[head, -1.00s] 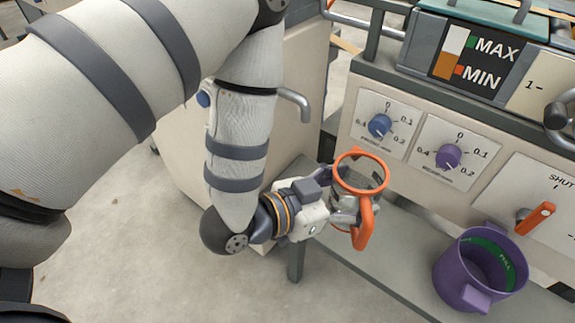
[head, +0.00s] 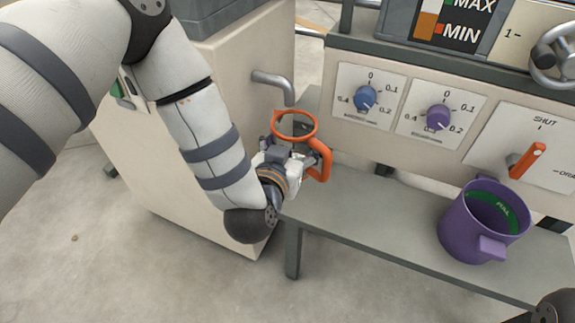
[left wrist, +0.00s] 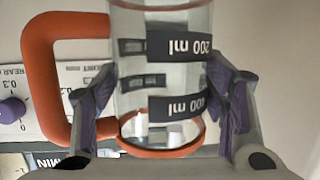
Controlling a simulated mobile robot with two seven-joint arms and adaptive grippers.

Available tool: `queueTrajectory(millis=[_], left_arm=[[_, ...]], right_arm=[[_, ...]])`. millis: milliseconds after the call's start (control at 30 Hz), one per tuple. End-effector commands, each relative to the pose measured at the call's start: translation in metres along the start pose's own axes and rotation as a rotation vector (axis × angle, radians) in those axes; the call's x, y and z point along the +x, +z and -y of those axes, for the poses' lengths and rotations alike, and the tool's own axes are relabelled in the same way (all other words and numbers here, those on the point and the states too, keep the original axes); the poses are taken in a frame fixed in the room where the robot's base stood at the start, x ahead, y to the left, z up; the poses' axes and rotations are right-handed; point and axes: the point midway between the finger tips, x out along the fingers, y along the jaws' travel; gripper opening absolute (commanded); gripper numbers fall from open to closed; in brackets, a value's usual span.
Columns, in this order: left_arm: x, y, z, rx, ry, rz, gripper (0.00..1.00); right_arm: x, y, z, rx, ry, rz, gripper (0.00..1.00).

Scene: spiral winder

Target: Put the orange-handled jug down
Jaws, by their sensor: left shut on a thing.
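The orange-handled jug (head: 325,163) is clear, with an orange rim and marked bands. It is near upright in the head view, handle to the right, its rim just below the end of a grey spout (head: 275,83). My left gripper (head: 284,150) is shut on the jug's body. In the left wrist view the jug (left wrist: 135,75) appears upside down between the two fingers (left wrist: 163,100). The gripper hides the jug's lower part in the head view, so I cannot tell whether its base touches anything. My right gripper is not in view.
A grey bench (head: 365,215) runs rightward from below the jug, its middle bare. A purple jug (head: 470,225) stands on its right part. Behind are a panel with a blue knob (head: 366,97), a purple knob (head: 438,117) and an orange lever (head: 527,160). A beige cabinet (head: 190,165) stands left.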

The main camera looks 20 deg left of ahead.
Motion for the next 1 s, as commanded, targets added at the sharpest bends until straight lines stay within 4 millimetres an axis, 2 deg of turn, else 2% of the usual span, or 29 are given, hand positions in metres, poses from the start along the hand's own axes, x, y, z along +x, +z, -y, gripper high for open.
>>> queueTrajectory(millis=[33,100,367,500,867,900,967,1000], left_arm=[[0.011,0.014,0.005,0.001,-0.003,0.005,0.36],[0.022,0.022,0.009,0.0,-0.002,0.005,0.36],[0.045,0.038,0.019,0.001,-0.001,0.003,0.36],[0.054,0.067,0.019,0.001,0.0,0.008,0.36],[0.055,0.069,0.019,0.001,0.001,0.003,0.36],[0.055,0.068,0.019,0.001,0.001,0.003,0.75],[0.055,0.068,0.019,0.001,0.001,0.003,0.86],[0.055,0.068,0.019,0.001,0.001,0.003,0.86]], right_arm=[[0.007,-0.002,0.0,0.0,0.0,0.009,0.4],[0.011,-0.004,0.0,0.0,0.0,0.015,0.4],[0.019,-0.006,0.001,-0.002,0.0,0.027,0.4],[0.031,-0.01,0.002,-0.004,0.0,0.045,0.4],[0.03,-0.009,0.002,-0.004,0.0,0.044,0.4],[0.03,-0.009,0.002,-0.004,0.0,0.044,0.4],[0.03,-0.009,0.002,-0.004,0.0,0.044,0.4],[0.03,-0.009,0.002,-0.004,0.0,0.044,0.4]])
